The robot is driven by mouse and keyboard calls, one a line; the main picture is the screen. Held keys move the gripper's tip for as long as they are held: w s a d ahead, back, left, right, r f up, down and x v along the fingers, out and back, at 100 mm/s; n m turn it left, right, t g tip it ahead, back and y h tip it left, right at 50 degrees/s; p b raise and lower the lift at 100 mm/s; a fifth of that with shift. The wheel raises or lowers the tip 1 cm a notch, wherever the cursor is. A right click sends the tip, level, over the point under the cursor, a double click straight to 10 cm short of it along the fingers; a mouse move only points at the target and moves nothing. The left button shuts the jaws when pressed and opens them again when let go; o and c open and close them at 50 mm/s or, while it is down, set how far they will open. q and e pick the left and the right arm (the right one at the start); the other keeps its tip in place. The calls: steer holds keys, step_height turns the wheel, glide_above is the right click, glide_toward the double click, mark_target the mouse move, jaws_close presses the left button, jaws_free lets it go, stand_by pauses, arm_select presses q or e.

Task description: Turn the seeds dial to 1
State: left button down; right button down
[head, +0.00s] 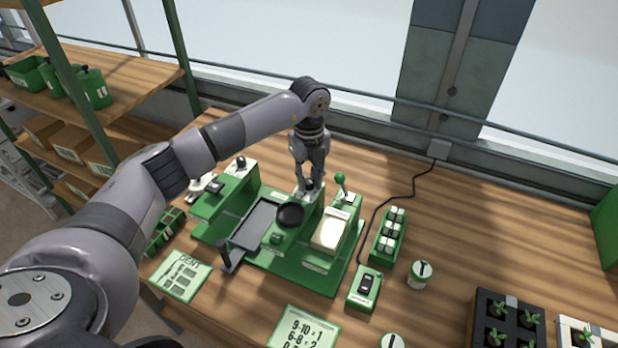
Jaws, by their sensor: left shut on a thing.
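The green seeder machine (285,260) stands on the wooden table. My left gripper (309,184) points down at the back middle of it. It is shut on a small dark knob on a green block with a pale top, just behind a round black dish (290,214). The fingers partly hide this knob, and I cannot read its setting or a label. Another dark knob (241,162) sits on the block at the machine's left back. My right gripper is not in view.
A green-topped lever (341,180) stands close right of my left gripper. A switch box (365,288) with a cable, a green rack (386,236), a pot (420,274) and a seedling tray (482,303) are to the right. Instruction cards (180,275) lie in front. The table's back right is clear.

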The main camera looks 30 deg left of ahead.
mark_target(309, 180)
arm_select(q)
steer(key=c, duration=1.4)
jaws_free()
step_height(309, 180, up, 12)
